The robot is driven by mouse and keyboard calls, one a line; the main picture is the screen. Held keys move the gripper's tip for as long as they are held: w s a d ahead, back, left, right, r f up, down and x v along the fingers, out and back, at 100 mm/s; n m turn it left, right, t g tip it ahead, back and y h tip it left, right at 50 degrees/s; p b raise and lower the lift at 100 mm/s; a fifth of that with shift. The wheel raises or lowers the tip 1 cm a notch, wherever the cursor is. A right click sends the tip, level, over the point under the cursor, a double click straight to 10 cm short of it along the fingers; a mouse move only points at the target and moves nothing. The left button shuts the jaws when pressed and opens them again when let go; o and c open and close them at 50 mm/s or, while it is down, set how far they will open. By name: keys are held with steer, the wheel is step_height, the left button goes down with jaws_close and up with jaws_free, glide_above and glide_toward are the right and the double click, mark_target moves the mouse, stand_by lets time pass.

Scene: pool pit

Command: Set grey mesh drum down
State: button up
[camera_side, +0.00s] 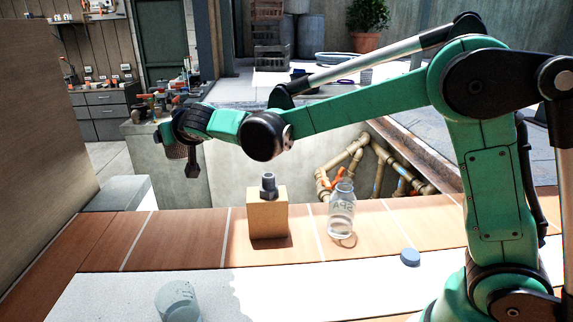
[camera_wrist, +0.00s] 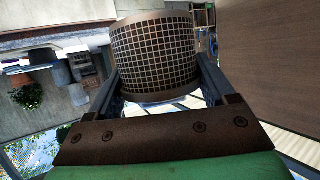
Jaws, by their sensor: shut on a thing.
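The mesh drum (camera_wrist: 155,55) fills the upper middle of the wrist view. It looks brown-grey with a dark grid and a plain rim at its lower edge. My gripper (camera_wrist: 158,82) has a finger on each side of it and is shut on it. In the side view the drum (camera_side: 174,151) is small and partly hidden behind my gripper (camera_side: 187,160), at the left end of my outstretched arm. It hangs in the air above the level of the tiled ledge (camera_side: 115,240), touching no surface that I can see.
A wooden block (camera_side: 267,218) with a grey bolt-like fitting (camera_side: 269,186) on top stands mid-ledge. A clear jar (camera_side: 342,215), a blue cap (camera_side: 410,257) and a clear cup (camera_side: 177,302) stand to its right and front. A wooden panel (camera_side: 45,140) rises at left. The left ledge is clear.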

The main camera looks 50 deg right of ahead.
step_height(320, 180, down, 19)
steer(key=shift+f, duration=0.2)
stand_by(0.3)
